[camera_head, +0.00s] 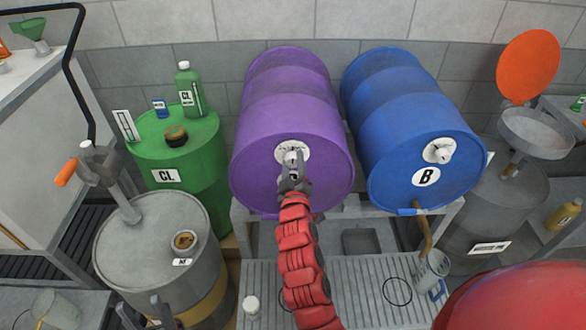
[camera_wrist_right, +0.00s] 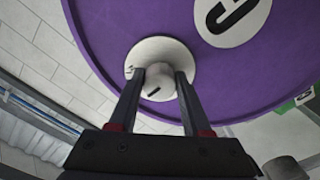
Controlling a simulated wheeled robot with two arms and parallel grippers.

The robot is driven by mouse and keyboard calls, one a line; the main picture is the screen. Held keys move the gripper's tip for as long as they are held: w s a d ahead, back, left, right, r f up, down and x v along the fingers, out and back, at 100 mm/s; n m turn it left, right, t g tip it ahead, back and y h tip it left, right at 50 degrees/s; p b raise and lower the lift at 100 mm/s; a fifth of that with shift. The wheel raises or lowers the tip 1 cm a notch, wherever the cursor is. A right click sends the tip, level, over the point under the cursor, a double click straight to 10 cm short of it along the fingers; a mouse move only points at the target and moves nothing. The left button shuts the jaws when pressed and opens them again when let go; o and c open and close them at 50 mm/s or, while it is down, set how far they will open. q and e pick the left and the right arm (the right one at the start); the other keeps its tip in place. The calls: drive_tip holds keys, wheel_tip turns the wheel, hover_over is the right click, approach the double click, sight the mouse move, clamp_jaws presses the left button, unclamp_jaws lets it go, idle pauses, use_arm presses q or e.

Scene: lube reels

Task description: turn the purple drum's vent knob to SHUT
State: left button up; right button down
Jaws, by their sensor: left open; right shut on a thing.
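The purple drum (camera_head: 290,105) lies on its side, its round end facing me. Its vent knob (camera_head: 291,157) is pale and sits on a white dial plate on that end. My right gripper (camera_head: 294,172), on the red arm, is shut on the vent knob; in the right wrist view its fingers (camera_wrist_right: 157,88) stand on either side of the knob (camera_wrist_right: 156,83). A dark line shows on the knob's face. The dial lettering is too small or covered to read. My left gripper (camera_head: 148,314) is open and empty at the bottom left, in front of the grey drum.
A blue drum (camera_head: 410,120) marked B with a similar knob (camera_head: 438,151) lies right of the purple one on the same rack (camera_head: 345,211). A green drum (camera_head: 180,150) and a grey drum (camera_head: 150,240) with a pump stand left.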

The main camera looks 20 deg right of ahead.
drive_tip(key=n, duration=0.4)
drive_tip(key=shift+n+b, duration=0.3)
drive_tip(key=shift+r+n, duration=0.1)
drive_tip(key=shift+n, duration=2.5)
drive_tip(key=shift+c, duration=1.8)
unclamp_jaws()
